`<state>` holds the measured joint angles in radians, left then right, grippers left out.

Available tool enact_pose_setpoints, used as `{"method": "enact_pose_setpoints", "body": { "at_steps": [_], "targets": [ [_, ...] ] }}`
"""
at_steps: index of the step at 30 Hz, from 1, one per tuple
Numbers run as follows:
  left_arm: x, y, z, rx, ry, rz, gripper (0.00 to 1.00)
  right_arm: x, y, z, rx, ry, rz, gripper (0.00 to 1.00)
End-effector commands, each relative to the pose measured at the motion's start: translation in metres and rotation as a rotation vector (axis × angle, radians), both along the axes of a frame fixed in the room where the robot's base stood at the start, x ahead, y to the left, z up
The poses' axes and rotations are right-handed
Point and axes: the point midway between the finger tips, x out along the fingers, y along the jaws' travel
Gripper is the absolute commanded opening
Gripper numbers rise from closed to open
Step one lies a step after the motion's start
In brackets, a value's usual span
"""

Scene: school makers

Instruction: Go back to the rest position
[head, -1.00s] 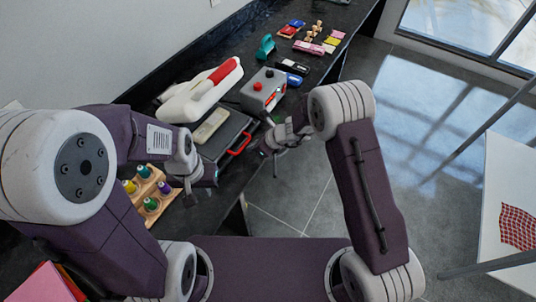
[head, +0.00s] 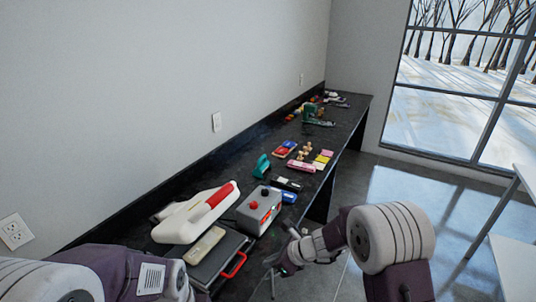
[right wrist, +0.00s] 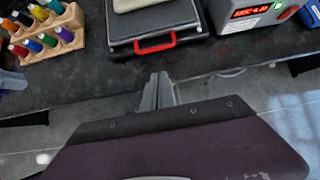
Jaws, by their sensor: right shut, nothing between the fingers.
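My right gripper (head: 274,262) is at the lower middle of the head view, beside the front edge of the black counter (head: 340,118). It is shut and empty, and its shut fingers also show in the right wrist view (right wrist: 158,92), pointing toward the counter edge. It is apart from the dark case with a red handle (head: 234,266), which lies on the counter. My left arm enters at the lower left of the head view, but its gripper is outside the frame.
A rack of coloured bottles (right wrist: 52,36) shows in the right wrist view. A white table (head: 515,262) stands right; open floor lies between.

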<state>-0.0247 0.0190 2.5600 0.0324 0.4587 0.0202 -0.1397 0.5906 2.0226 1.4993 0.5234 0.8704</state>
Motion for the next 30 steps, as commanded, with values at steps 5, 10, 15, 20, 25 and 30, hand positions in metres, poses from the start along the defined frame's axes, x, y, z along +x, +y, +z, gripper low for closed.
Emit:
{"method": "enact_pose_setpoints", "body": {
  "at_steps": [5,10,15,20,25,30],
  "targets": [
    [0.000,0.000,0.000,0.000,0.000,0.000,0.00,-0.028,-0.034,0.054,-0.126,-0.142,0.148,0.00],
    [0.000,0.000,0.000,0.000,0.000,0.000,0.00,-0.111,-0.091,0.047,-0.491,-0.291,0.736,0.00],
    [0.000,0.000,0.000,0.000,0.000,0.000,0.00,-0.179,-0.148,0.027,-0.760,-0.386,1.453,0.00],
    [0.000,0.000,0.000,0.000,0.000,0.000,0.00,-0.195,-0.173,0.017,-0.824,-0.447,1.891,0.00],
    [0.000,0.000,0.000,0.000,0.000,0.000,0.00,-0.194,-0.173,0.017,-0.825,-0.469,1.936,0.00],
    [0.000,0.000,0.000,0.000,0.000,0.000,0.00,-0.194,-0.172,0.017,-0.825,-0.468,1.933,0.00]
  ]
}}
